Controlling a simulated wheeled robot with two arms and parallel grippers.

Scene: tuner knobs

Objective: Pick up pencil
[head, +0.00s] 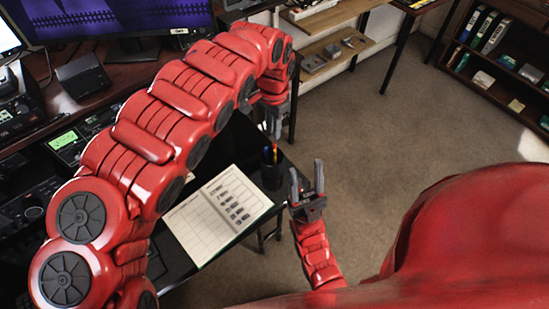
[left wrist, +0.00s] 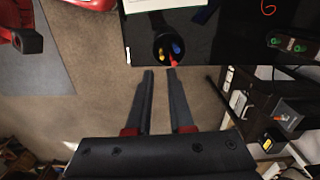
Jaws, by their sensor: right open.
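A dark pencil cup (head: 271,178) stands at the corner of the black desk, with several pencils or pens (head: 273,153) upright in it. In the left wrist view the round cup (left wrist: 157,40) shows yellow, blue and red-orange (left wrist: 173,61) tips; which one is the pencil I cannot tell. My left gripper (head: 273,125) hangs above the cup in the head view. Its two fingers (left wrist: 160,72) are apart, with nothing between them, and their tips point toward the cup. My right gripper (head: 306,172) is open and empty, fingers up, just right of the cup.
An open notebook (head: 218,213) lies on the desk left of the cup. Radio gear (head: 75,142) and a monitor (head: 120,18) fill the left and back. A wooden shelf unit (head: 325,48) stands behind. Carpeted floor (head: 400,125) is clear on the right.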

